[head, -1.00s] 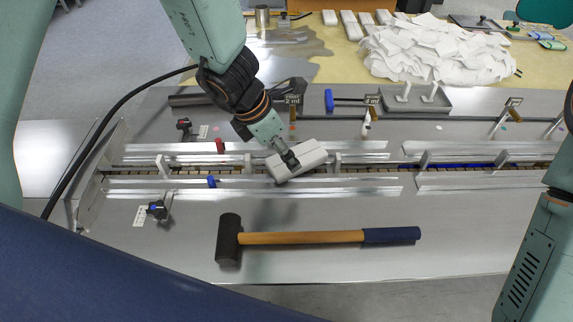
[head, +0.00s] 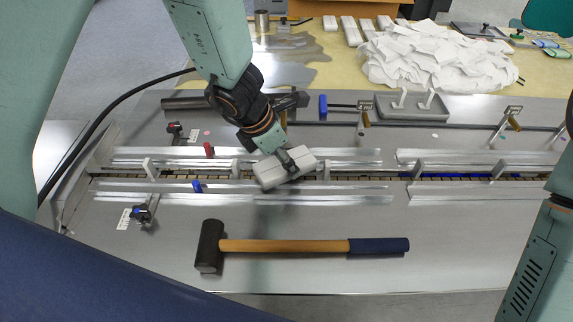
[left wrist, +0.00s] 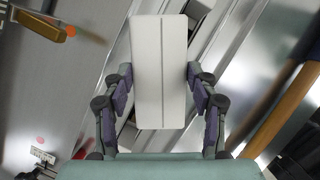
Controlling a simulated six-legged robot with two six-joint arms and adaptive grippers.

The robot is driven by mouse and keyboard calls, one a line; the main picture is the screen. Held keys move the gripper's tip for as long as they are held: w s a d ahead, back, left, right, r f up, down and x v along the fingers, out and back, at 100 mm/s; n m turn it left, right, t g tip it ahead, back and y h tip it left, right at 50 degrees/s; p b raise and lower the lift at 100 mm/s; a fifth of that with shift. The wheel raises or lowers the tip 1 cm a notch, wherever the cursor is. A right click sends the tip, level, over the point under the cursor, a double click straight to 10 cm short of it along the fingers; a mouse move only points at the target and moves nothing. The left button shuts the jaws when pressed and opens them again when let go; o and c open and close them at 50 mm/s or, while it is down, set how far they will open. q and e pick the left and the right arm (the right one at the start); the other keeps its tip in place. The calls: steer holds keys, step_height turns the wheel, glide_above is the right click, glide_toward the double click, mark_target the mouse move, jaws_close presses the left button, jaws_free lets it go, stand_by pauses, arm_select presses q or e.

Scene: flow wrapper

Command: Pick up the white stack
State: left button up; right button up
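The white stack (head: 272,176) is a pale block with a seam along its middle, set at an angle over the conveyor lane. My left gripper (head: 290,161) is shut on it from above, toward its right part. In the left wrist view the white stack (left wrist: 160,70) sits between the two dark finger pads (left wrist: 160,92), one against each long side. It appears to be held over the lane; the exact gap beneath is hard to tell. My right arm shows at the right edge of the head view, but its gripper is out of view.
A conveyor lane with metal guide rails (head: 330,187) runs across the steel table. A hammer (head: 285,246) lies in front. A grey tray (head: 440,112) stands behind. Several white blocks (head: 350,31) and a heap of white packets (head: 440,60) lie on the far table.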

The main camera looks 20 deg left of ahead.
arm_select(q)
steer(key=shift+a, duration=0.15)
steer(key=c, duration=0.3)
steer(key=shift+c, duration=0.2)
steer(key=shift+r, duration=0.35)
step_height(320, 180, up, 9)
steer(key=p, duration=0.5)
